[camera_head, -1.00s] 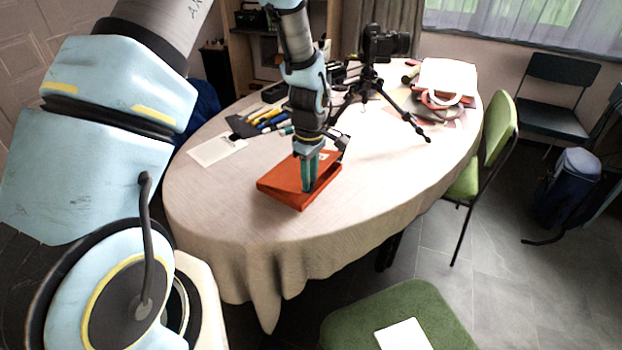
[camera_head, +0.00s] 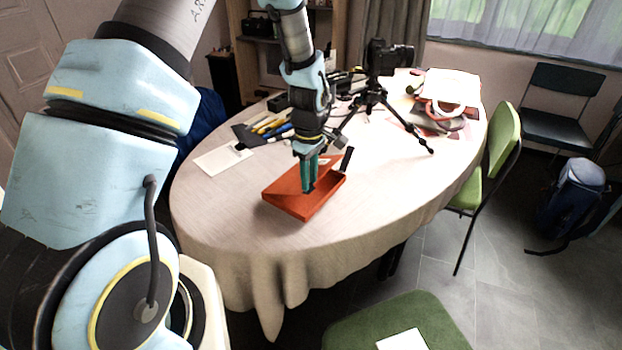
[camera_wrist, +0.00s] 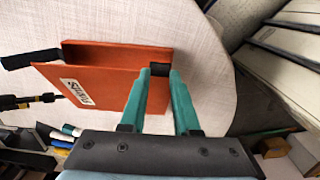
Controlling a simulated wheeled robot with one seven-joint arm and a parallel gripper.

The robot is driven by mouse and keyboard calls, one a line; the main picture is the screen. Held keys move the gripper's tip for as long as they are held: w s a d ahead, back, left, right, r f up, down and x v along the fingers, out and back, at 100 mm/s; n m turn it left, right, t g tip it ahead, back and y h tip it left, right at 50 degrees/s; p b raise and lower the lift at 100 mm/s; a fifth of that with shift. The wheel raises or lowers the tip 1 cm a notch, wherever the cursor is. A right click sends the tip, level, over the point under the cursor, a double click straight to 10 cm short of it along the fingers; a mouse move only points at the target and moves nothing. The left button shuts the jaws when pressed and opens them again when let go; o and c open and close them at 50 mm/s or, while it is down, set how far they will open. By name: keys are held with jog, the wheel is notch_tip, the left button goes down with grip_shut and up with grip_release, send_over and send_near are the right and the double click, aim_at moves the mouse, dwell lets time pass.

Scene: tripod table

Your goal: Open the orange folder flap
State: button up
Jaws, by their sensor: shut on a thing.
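The orange folder (camera_head: 290,205) lies on the table's near side, with its flap (camera_head: 284,186) tilted up and a dark gap visible inside along its right side. In the wrist view the folder (camera_wrist: 100,82) shows a panel with a white printed label (camera_wrist: 78,94) and a black strap (camera_wrist: 32,58) sticking out at the left. My gripper (camera_head: 309,189) points down at the folder, its green fingers shut on the flap's edge. In the wrist view a small dark piece shows between the fingertips of my gripper (camera_wrist: 160,72). The fingers hide part of the flap.
A camera on a black tripod (camera_head: 372,95) stands behind the folder. Pens (camera_head: 272,125) and a white paper (camera_head: 222,158) lie to the left. Papers and a roll (camera_head: 448,100) are at the back right. The tablecloth right of the folder is clear.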

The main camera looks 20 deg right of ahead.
jog(key=shift+w+r, duration=0.1)
jog(key=shift+r, duration=0.05)
jog(key=shift+w+a+r+p, duration=0.3)
jog(key=shift+r+p, duration=0.1)
jog(key=shift+r, duration=0.15)
jog(key=shift+w+a+r+p, duration=0.15)
jog(key=shift+w+r+p, duration=0.15)
jog(key=shift+r+p, duration=0.15)
jog(key=shift+r, duration=0.1)
jog(key=shift+w+a+r, duration=0.1)
jog(key=shift+w+r, duration=0.05)
jog(key=w+a+r+p, duration=0.2)
jog(key=w+r, duration=0.1)
jog(key=shift+w+a+r, duration=0.1)
jog(key=shift+r, duration=0.1)
dwell(0.5)
